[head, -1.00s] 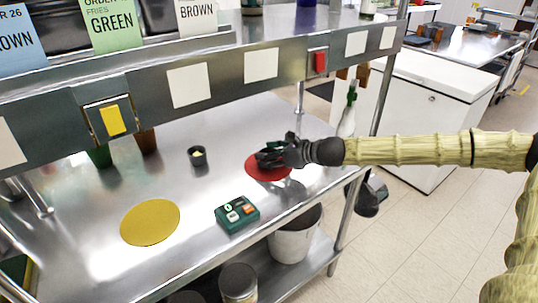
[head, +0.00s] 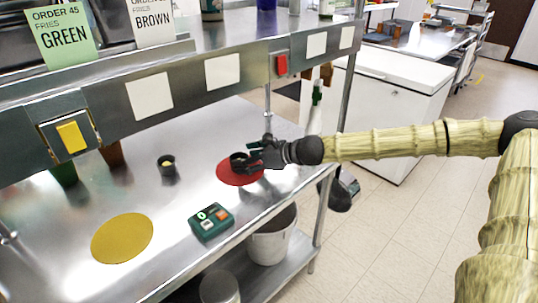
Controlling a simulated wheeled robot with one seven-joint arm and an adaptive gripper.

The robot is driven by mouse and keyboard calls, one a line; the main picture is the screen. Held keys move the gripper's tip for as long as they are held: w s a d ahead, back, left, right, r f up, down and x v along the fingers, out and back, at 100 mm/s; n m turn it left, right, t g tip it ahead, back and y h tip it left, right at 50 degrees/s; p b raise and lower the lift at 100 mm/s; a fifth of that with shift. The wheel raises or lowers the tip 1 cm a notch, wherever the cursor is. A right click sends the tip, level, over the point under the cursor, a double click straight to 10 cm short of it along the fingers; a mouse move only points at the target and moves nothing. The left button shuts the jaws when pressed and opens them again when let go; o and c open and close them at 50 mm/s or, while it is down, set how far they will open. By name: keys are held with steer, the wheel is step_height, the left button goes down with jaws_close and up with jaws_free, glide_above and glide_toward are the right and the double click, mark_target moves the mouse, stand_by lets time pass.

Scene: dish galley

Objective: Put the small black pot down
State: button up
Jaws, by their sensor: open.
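A small black pot (head: 238,161) stands on the round red mat (head: 234,178) on the steel counter. My gripper (head: 252,155) is open, close beside the pot on its right; whether a finger still touches the pot I cannot tell. My gripper hides part of the pot's right side. A second small dark pot (head: 168,168) with something pale inside stands further left on the counter.
A round yellow mat (head: 122,238) lies bare at the front left. A green device (head: 211,222) with buttons sits near the counter's front edge. The overhead shelf (head: 200,80) has red and yellow switches. A white bucket (head: 272,240) stands on the lower shelf.

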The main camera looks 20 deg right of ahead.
steer(key=shift+p+v, duration=1.5)
steer(key=shift+v, duration=2.5)
steer(key=shift+s+d+r, duration=0.2)
steer(key=shift+d, duration=0.1)
steer(key=shift+s+d+f, duration=0.1)
steer(key=shift+s, duration=0.05)
